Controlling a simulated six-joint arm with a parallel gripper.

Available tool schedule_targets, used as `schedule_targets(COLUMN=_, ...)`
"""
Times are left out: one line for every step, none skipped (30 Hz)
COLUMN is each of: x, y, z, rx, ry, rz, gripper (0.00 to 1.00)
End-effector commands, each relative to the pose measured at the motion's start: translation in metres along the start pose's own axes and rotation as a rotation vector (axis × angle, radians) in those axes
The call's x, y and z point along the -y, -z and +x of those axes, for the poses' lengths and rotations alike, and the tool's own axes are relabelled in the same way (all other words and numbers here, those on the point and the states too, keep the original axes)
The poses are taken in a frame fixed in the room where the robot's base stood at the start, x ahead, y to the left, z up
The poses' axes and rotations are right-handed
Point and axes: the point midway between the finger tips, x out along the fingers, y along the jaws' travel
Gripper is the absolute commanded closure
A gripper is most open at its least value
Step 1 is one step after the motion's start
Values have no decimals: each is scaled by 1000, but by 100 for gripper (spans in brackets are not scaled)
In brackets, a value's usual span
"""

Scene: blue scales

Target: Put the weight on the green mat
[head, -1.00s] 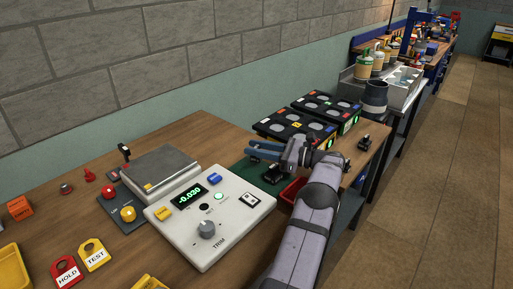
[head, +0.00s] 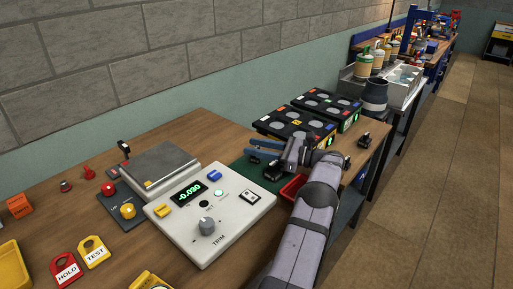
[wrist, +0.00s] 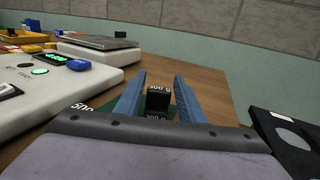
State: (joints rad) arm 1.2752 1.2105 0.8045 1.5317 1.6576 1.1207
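A black weight marked 300 g (wrist: 158,98) stands upright between my fingers in the wrist view, with a gap on each side. My gripper (wrist: 158,90) is open, its blue fingers straddling the weight. In the head view my gripper (head: 262,148) is low over the dark green mat (head: 240,168), behind the white control box. A small dark shape near the fingertips may be that weight, but it is partly hidden. Another black block (head: 273,172) sits by the mat, close under my wrist. The mat (wrist: 106,108) shows partly in the wrist view, with white lettering beside it.
The white control box (head: 240,222) reads -0.030, beside the scale plate (head: 160,165). Black trays with round recesses (head: 295,124) stand behind my gripper. A red bin (head: 291,188) is beside my arm. Another small black object (head: 364,140) lies near the table's right edge.

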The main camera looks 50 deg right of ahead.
Motion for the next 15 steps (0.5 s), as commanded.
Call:
schedule_targets(x=-1, y=6, z=0, rx=-5, ry=-3, rz=7, gripper=64)
schedule_targets(x=-1, y=7, z=0, rx=-5, ry=-3, rz=8, gripper=64)
schedule_targets(x=-1, y=7, z=0, rx=-5, ry=-3, rz=8, gripper=64)
schedule_targets(x=-2, y=7, z=0, rx=-6, ry=-3, rz=8, gripper=64)
schedule_targets(x=-2, y=7, z=0, rx=-6, ry=-3, rz=9, gripper=64)
schedule_targets(x=-2, y=6, z=0, rx=-6, ry=-3, rz=9, gripper=64)
schedule_targets(x=-2, y=5, z=0, rx=-6, ry=-3, rz=9, gripper=64)
schedule_targets(x=-2, y=4, z=0, rx=-6, ry=-3, rz=9, gripper=64)
schedule_targets(x=-2, y=1, z=0, rx=-6, ry=-3, rz=9, gripper=64)
schedule_targets(x=-2, y=-2, z=0, rx=-6, ry=-3, rz=8, gripper=64)
schedule_targets(x=-1, y=-5, z=0, rx=-6, ry=-3, rz=8, gripper=64)
schedule_targets(x=-1, y=-8, z=-1, rx=-5, ry=-2, rz=7, gripper=64)
schedule_targets(x=-1, y=-5, z=-7, rx=-5, ry=0, rz=8, gripper=64)
schedule_targets(x=0, y=-4, z=-11, rx=-4, ry=0, rz=8, gripper=64)
schedule_targets(x=0, y=-4, z=-18, rx=-4, ry=1, rz=6, gripper=64)
